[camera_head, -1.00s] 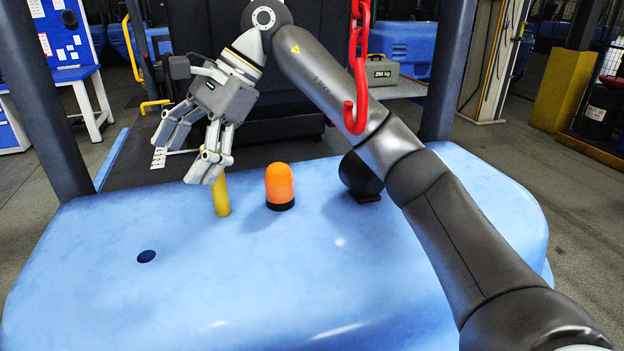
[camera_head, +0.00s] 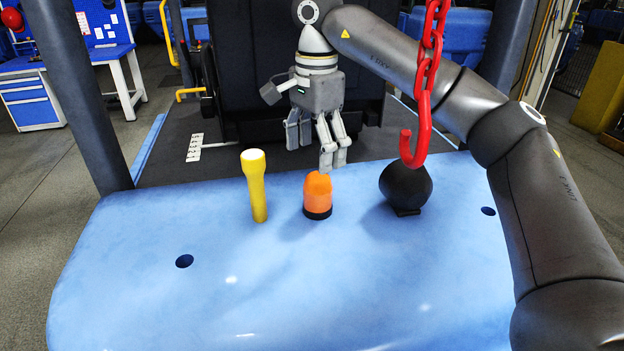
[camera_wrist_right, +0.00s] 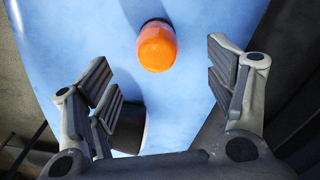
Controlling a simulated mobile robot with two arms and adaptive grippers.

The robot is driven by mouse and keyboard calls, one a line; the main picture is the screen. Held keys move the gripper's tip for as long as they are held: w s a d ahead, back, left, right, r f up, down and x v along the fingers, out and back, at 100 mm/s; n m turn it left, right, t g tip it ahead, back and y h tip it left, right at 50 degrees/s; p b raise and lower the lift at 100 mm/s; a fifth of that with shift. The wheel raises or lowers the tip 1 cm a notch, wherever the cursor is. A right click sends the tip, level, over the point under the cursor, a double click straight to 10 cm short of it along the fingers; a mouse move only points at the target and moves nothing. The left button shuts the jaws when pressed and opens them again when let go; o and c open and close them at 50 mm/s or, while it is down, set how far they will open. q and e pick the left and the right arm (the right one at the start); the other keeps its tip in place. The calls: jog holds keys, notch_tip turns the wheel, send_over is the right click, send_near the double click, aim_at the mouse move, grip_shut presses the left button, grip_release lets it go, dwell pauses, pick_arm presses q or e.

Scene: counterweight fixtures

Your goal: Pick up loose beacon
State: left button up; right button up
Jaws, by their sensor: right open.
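The beacon (camera_head: 317,196) has an orange dome on a black base and stands upright on the blue surface (camera_head: 330,290) in the head view. It also shows in the right wrist view (camera_wrist_right: 156,47), beyond the fingers near the top middle. My right gripper (camera_head: 318,158) points down, just behind and above the beacon in the head view. Its fingers (camera_wrist_right: 165,95) are spread apart with nothing between them, and the beacon lies ahead of the gap. I see no contact with the beacon. My left gripper is not in view.
A yellow flashlight-like post (camera_head: 256,188) stands left of the beacon. A black ball (camera_head: 406,187) on a small foot stands to its right. A red hook (camera_head: 416,140) hangs on a chain above the ball. The front of the blue surface is clear except for a hole (camera_head: 184,261).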

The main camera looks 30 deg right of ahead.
aim_at(318, 174)
jog(key=f, duration=0.5)
jog(key=shift+s+d+p, duration=0.15)
jog(key=shift+d+p, duration=0.05)
jog(key=shift+p, duration=0.1)
jog(key=shift+f, duration=0.25)
notch_tip(318, 174, down, 4)
jog(key=shift+f+p, duration=0.1)
jog(key=shift+p, duration=0.85)
jog(key=shift+f, duration=0.6)
jog(key=c, duration=1.2)
jog(key=shift+r, duration=0.1)
